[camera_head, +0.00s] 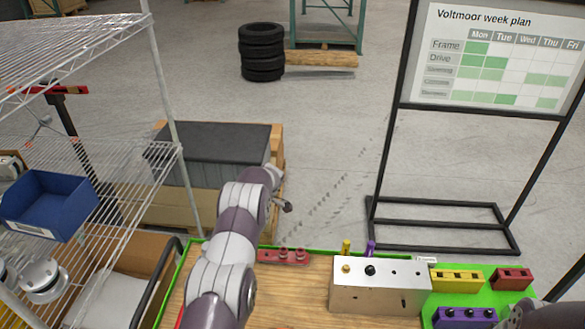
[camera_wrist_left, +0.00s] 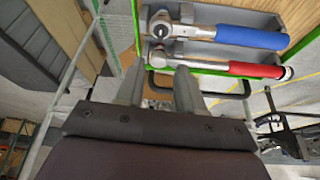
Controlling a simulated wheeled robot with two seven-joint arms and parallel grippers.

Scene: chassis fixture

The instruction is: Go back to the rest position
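My left arm (camera_head: 228,250) reaches up from the bottom of the head view, over the left part of the wooden bench top. Its gripper is mostly hidden behind the wrist there. In the left wrist view my left gripper (camera_wrist_left: 158,78) has its two fingers apart, with nothing held between them. Beyond the fingertips lie a wrench with a red handle (camera_wrist_left: 255,70) and a wrench with a blue handle (camera_wrist_left: 252,36) in a grey tray. A small part of my right arm (camera_head: 545,316) shows at the bottom right corner of the head view; its gripper is out of view.
A metal block (camera_head: 380,296) with small pegs stands on the bench. A red holder (camera_head: 270,257), a yellow holder (camera_head: 457,281) and a dark red holder (camera_head: 512,279) stand around it. A wire shelf (camera_head: 75,150) with a blue bin (camera_head: 48,205) is close at left.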

